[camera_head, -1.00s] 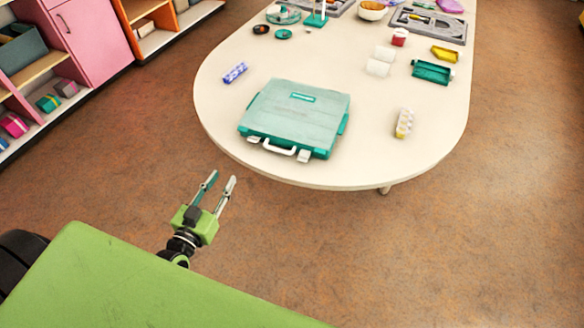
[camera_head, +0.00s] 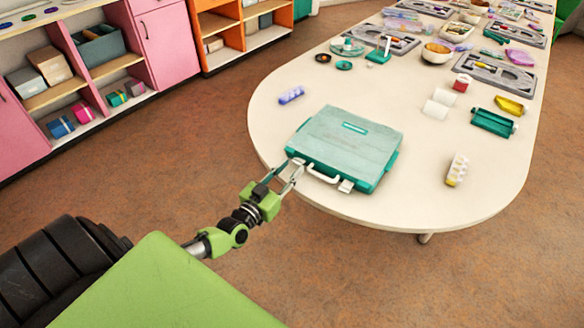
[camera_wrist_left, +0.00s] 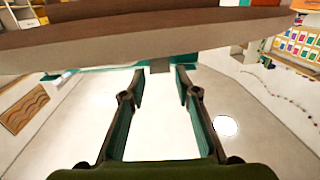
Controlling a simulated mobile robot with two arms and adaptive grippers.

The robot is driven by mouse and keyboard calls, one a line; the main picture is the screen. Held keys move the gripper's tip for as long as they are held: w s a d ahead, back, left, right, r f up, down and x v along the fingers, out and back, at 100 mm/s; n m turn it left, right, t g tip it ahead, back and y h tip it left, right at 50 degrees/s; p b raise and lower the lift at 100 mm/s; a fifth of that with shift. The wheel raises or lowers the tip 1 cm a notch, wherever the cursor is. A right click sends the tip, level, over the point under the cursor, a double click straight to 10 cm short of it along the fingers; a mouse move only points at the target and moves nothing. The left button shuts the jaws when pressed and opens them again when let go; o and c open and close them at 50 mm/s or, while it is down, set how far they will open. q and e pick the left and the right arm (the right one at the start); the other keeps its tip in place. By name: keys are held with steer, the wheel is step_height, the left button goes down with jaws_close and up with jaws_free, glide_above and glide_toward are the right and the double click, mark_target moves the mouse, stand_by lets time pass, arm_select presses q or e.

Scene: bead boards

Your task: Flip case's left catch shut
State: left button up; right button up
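The teal case (camera_head: 345,142) lies closed on the table near its front left edge, its pale lid up. Its white handle (camera_head: 322,176) and right catch (camera_head: 346,186) show on the front side. The left catch (camera_head: 298,161) is at my left gripper's fingertips and partly hidden by them; I cannot tell its exact position. My left gripper (camera_head: 291,172) is open, its fingers reaching the case's front left corner. In the left wrist view the two fingers (camera_wrist_left: 160,75) are apart, with a small grey piece, likely the catch, between or just beyond the tips. My right gripper is not in view.
The white table (camera_head: 420,205) has free room around the case. A purple bead tube (camera_head: 291,94) lies to its left and a beaded block (camera_head: 457,170) to its right. Bowls, trays and teal containers stand farther back. Pink shelves (camera_head: 163,45) stand at the left.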

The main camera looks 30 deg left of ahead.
arm_select(q)
steer(key=shift+w, duration=0.75)
